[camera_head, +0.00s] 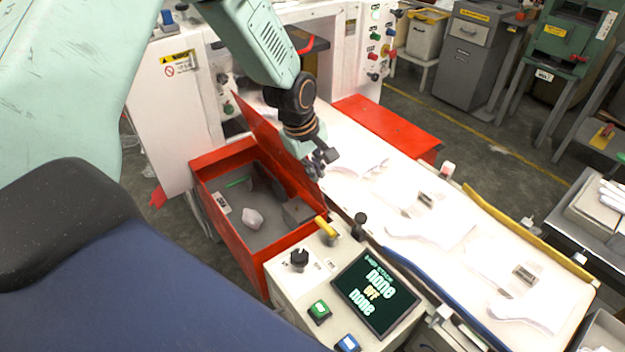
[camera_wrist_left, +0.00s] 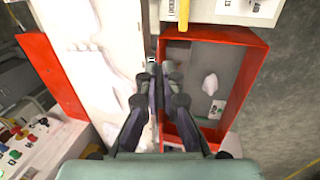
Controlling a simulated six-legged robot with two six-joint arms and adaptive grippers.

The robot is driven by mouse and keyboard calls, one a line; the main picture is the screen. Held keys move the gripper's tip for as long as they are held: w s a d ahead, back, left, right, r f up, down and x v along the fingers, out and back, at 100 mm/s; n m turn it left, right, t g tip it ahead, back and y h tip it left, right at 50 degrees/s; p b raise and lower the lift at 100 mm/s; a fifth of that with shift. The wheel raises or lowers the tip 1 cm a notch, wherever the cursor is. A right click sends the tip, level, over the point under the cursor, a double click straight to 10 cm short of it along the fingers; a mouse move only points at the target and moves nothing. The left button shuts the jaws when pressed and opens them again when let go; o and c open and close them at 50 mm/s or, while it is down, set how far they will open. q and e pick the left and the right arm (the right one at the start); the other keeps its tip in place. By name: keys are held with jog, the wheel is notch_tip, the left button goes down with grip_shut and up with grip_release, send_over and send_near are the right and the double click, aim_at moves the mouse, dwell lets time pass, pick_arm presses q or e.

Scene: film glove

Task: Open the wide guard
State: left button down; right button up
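A wide red panel, which I take to be the guard (camera_head: 268,137), stands steeply tilted along the right side of a red open-topped box (camera_head: 238,240). The box also shows in the left wrist view (camera_wrist_left: 258,60), where the panel is hard to make out, seemingly edge-on. My left gripper (camera_head: 318,165) is at the upper edge of the panel, near its front end. In the left wrist view its fingertips (camera_wrist_left: 162,70) are close together, over the strip between box and white table. Whether they grip the panel's edge is unclear. My right gripper is not in view.
The box holds a pale lump (camera_head: 252,218) and a grey block (camera_head: 297,211). In front is a control panel with a screen (camera_head: 375,292) reading "none OFF none", a yellow handle (camera_head: 326,228) and knobs. A white table (camera_head: 440,232) with glove shapes runs right. Another red panel (camera_head: 388,125) lies flat behind.

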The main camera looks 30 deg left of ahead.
pick_arm(q)
jog(key=shift+w+d+r+g+p, duration=0.15)
jog(key=shift+w+r+g+p, duration=0.1)
jog(key=shift+w, duration=0.35)
jog(key=shift+w+d+r+g+p, duration=0.15)
jog(key=shift+w+p, duration=0.05)
jog(key=shift+w, duration=0.4)
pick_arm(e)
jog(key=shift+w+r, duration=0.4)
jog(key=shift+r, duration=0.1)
pick_arm(q)
jog(key=shift+w, duration=0.1)
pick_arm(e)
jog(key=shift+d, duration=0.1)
pick_arm(q)
jog(key=c, duration=1.5)
grip_release()
jog(key=shift+d, duration=0.1)
jog(key=shift+f, duration=0.1)
jog(key=r, duration=0.4)
jog(key=s+r, duration=0.1)
jog(key=r, duration=0.3)
jog(key=s+r, duration=0.1)
jog(key=r, duration=0.3)
jog(key=shift+a, duration=0.35)
jog(key=shift+s+f, duration=0.1)
